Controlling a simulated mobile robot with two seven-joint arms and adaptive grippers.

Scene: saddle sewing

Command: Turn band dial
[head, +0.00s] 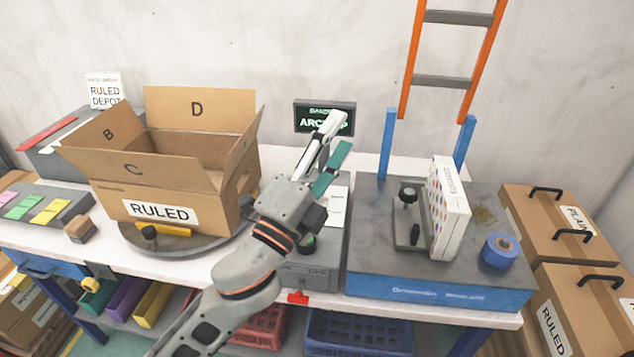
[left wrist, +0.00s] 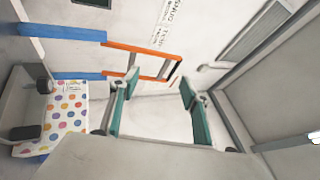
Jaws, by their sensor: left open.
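A dark round knob with a green part (head: 306,244) sits on a grey control unit (head: 310,275) on the bench, partly behind my left arm. I cannot read whether it is the band dial. A dark display (head: 345,103) with green text, reading in part "ARCH", stands behind; a finger covers some of its text. My left gripper (head: 339,132) is open and empty, above and behind the knob, in front of the display. Its two teal-padded fingers stand apart in the left wrist view (left wrist: 158,98). My right gripper is not in view.
An open carton (head: 160,205) marked "RULED" stands on a turntable (head: 185,248) at left. At right, a blue-edged machine (head: 440,292) carries a dotted white box (head: 447,210) and a blue tape roll (head: 500,250). An orange ladder-like frame (head: 410,60) rises behind it.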

